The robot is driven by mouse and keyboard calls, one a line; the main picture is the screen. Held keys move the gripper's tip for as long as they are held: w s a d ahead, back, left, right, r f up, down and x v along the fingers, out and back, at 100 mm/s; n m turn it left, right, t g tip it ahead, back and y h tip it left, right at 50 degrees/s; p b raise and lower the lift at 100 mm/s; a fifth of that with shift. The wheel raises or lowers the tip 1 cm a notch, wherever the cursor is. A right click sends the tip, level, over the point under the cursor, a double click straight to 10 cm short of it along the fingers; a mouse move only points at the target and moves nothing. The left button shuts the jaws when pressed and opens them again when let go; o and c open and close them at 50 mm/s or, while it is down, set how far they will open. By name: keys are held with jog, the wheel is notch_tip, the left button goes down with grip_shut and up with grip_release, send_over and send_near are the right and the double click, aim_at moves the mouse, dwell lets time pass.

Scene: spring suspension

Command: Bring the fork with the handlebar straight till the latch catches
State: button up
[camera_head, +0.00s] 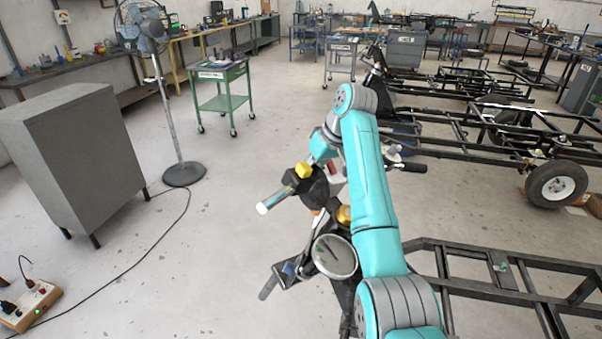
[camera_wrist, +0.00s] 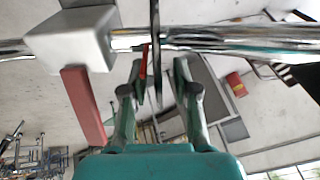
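In the head view, a handlebar shows below and around my teal arm. Its left grip (camera_head: 275,200) points to the lower left and its dark right grip (camera_head: 411,167) sticks out right of the arm. In the wrist view, a chrome bar (camera_wrist: 240,40) crosses the top, with a pale block (camera_wrist: 80,42) on its left part. My gripper (camera_wrist: 159,72) has its two fingers apart just below the bar. A thin dark strip (camera_wrist: 156,25) runs down between them. Whether the fingers touch the bar is unclear. The fork and latch cannot be made out clearly.
A round mirror-like part (camera_head: 335,256) sits below the handlebar. A black frame (camera_head: 500,270) lies at lower right, with a wheeled chassis (camera_head: 480,125) behind. A grey cabinet (camera_head: 75,160) and a fan (camera_head: 165,100) stand left. Floor between cabinet and handlebar is mostly clear.

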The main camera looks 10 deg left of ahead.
jog(key=shift+a+f, duration=0.15)
jog(key=shift+f, duration=0.2)
jog(key=shift+c, duration=0.2)
grip_shut()
